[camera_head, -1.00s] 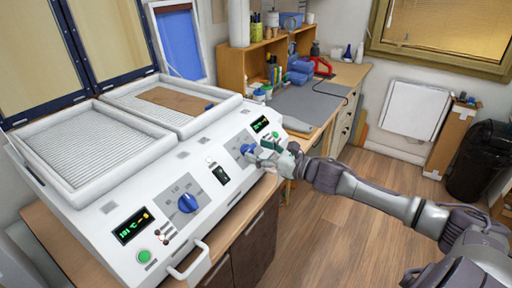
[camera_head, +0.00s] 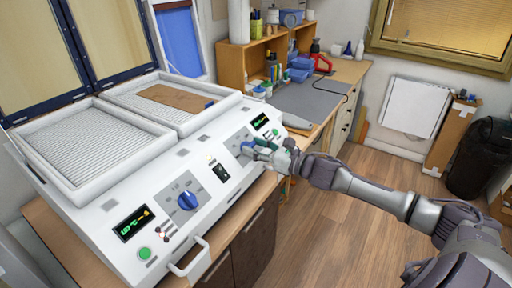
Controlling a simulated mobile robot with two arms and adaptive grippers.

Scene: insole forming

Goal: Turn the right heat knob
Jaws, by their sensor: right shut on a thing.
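The white forming machine (camera_head: 105,222) stands on a wooden cabinet at the left. Its right heat knob (camera_head: 246,147) is blue and sits on the sloped front panel, below the right green display (camera_head: 260,121). My right gripper (camera_head: 257,149) is at this knob and shut on it; its fingers hide part of the knob. A second blue knob, the left one (camera_head: 187,201), is fully visible next to the left display (camera_head: 133,224). My left gripper is not in view.
A brown sheet (camera_head: 172,98) lies on the right tray of the machine. A handle (camera_head: 190,262) sticks out at the front left. A workbench with a grey mat (camera_head: 308,98) and a shelf stands behind. The wooden floor (camera_head: 330,235) is clear.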

